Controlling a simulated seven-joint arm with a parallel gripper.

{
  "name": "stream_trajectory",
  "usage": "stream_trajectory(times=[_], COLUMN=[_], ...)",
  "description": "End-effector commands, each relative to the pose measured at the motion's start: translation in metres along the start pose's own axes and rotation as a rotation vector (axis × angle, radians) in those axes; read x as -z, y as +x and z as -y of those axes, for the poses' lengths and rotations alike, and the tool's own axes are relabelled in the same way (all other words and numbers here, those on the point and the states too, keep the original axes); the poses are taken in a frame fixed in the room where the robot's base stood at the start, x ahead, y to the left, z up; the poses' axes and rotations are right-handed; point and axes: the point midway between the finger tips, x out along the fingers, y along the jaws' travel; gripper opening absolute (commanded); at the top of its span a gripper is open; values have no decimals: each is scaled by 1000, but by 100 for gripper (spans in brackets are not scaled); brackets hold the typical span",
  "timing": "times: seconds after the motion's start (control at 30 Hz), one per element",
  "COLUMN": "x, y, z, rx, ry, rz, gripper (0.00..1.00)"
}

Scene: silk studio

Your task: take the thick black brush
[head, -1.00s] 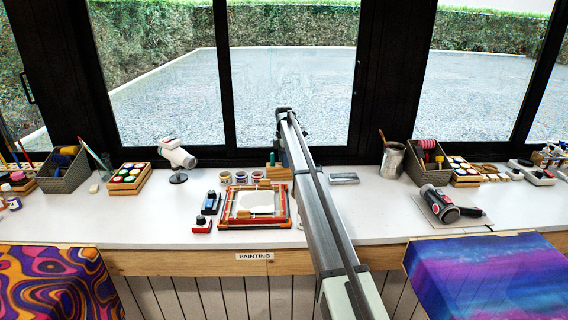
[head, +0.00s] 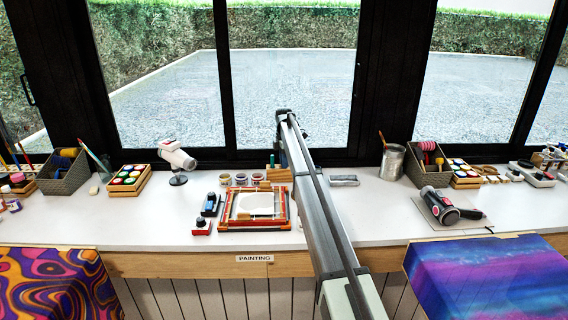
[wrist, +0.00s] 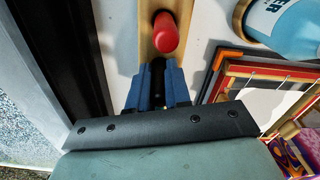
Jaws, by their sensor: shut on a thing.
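My gripper (wrist: 156,84) shows in the wrist view, with its two blue fingers close together. A dark thing between the fingertips, which fits the thick black brush (wrist: 158,73), is in their grip. Most of it is hidden by the fingers, so its full shape does not show. The fingers are at the end of a light wooden holder (wrist: 151,12). In the head view my arm hides the gripper, and the holder (head: 279,174) stands at the back of the counter.
A red-tipped tool (wrist: 166,33) stands in the holder just beyond the fingers. A red and orange frame (wrist: 217,88) and a blue jar (wrist: 285,28) lie to the right. The dark window frame (wrist: 70,45) is close on the left.

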Motion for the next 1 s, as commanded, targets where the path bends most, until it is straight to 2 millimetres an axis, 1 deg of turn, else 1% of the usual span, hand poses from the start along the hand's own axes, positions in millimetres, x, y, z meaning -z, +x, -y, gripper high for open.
stream_trajectory(times=[0.17,0.27,0.37,0.5,0.7,0.8,1.0], x=[0,0,0,0,0,0,0], y=[-12,-25,-40,-66,-94,-99,-99], z=[-1,-1,-1,-1,-1,0,0], rx=[-1,-2,-1,-2,-1,0,0], ry=[0,0,0,0,0,0,0], rz=[0,0,0,0,0,0,0], gripper=[0,0,0,0,0,0,0])
